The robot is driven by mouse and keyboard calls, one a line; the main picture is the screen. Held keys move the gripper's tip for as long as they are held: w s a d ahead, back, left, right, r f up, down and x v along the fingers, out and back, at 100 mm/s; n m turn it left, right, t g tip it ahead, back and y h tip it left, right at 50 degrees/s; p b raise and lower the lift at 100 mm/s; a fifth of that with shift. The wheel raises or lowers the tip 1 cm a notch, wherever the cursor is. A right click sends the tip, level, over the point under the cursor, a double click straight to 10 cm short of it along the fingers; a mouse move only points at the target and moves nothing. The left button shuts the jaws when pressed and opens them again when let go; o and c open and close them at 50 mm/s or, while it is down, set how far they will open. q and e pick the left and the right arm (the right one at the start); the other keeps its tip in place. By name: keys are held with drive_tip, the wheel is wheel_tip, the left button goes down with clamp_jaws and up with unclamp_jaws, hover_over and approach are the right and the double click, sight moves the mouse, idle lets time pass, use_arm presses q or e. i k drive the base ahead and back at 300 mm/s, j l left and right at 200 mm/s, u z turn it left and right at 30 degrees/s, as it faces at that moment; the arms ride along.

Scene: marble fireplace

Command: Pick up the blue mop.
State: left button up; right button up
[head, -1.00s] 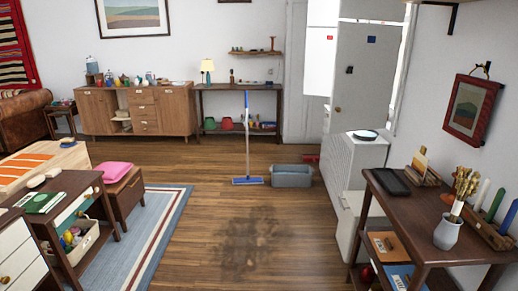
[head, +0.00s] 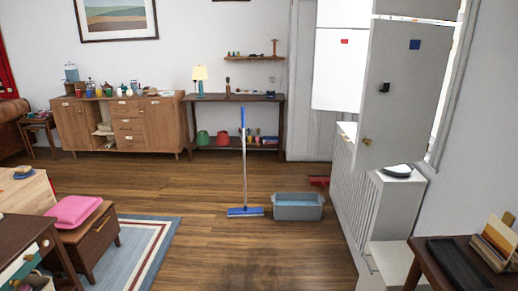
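The blue mop (head: 244,170) stands upright on the wooden floor near the middle of the head view. It has a blue grip at the top, a pale pole and a flat blue head (head: 245,212) on the floor. It stands just left of a grey bucket and in front of a narrow dark table. Neither of my grippers shows in the head view.
The grey bucket (head: 298,206) sits right of the mop. A red item (head: 319,181) lies behind it by the white cabinet. The narrow table (head: 235,98) stands behind. A pink cushion (head: 74,210) and striped rug (head: 140,250) are at left. The floor before the mop is clear, with a dark stain.

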sight(247, 212)
drive_tip(key=i, duration=3.3)
drive_tip(key=i+l+u, duration=0.1)
drive_tip(key=i+u, duration=0.15)
drive_tip(key=i, duration=0.35)
drive_tip(key=i+l+u, duration=0.25)
drive_tip(key=i, duration=0.35)
